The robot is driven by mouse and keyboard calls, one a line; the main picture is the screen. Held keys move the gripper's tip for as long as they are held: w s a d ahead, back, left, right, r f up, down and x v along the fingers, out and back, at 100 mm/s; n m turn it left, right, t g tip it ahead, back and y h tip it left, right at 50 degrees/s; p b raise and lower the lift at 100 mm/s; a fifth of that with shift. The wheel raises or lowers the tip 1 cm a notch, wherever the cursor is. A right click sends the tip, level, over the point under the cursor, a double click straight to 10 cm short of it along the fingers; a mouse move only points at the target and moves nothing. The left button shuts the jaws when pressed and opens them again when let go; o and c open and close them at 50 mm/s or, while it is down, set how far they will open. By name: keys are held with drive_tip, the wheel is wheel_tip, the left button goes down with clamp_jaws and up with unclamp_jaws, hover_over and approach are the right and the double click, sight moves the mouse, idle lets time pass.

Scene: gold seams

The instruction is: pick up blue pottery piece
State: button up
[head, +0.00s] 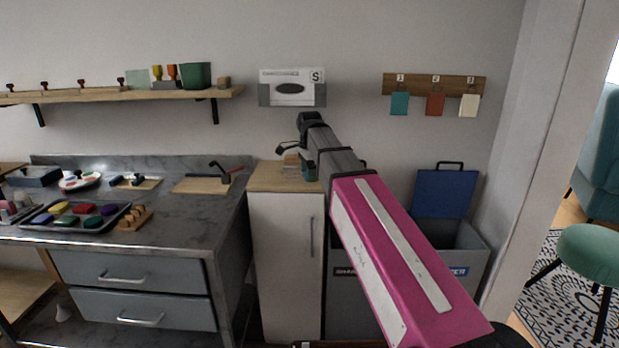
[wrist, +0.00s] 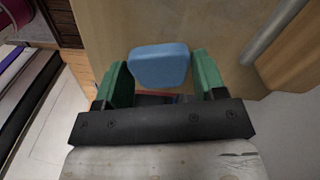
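The blue pottery piece (wrist: 160,64) shows in the wrist view as a flat blue slab with rounded corners. In the head view my gripper (head: 308,167) is at the wooden top of the narrow cabinet (head: 265,178), partly hidden by my arm. I cannot make out the blue piece between the fingers there.
The grey bin (head: 462,243) with a raised blue lid (head: 444,194) stands right of the cabinet. A white box (head: 291,88) hangs on the wall.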

drive_tip(key=c, duration=0.4)
